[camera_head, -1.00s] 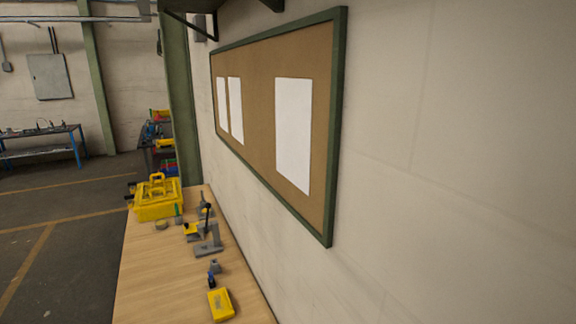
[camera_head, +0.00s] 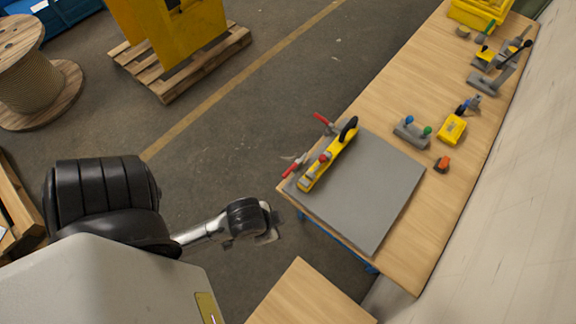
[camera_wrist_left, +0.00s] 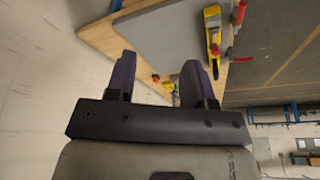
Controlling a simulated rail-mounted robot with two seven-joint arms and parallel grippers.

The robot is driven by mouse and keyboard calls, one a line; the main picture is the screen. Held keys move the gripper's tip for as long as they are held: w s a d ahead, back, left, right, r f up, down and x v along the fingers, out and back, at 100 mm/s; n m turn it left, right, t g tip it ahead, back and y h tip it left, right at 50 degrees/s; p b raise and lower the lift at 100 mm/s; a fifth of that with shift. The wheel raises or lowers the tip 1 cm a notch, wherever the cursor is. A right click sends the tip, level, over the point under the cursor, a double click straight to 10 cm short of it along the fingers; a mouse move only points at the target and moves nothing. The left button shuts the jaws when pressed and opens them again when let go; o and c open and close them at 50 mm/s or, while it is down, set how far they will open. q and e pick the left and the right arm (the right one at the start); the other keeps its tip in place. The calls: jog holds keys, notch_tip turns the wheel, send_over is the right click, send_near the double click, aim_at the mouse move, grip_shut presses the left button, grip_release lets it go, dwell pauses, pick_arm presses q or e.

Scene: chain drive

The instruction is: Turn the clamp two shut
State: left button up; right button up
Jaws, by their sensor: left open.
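Two red-handled clamps sit at the near left edge of a grey mat on the wooden bench: one (camera_head: 294,168) closer to me, the other (camera_head: 324,122) farther along. I cannot tell which is clamp two. My right gripper is out of view.
The grey mat (camera_head: 372,200) is mostly bare. A wall borders the bench's right. A second wooden surface (camera_head: 310,297) is near me.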

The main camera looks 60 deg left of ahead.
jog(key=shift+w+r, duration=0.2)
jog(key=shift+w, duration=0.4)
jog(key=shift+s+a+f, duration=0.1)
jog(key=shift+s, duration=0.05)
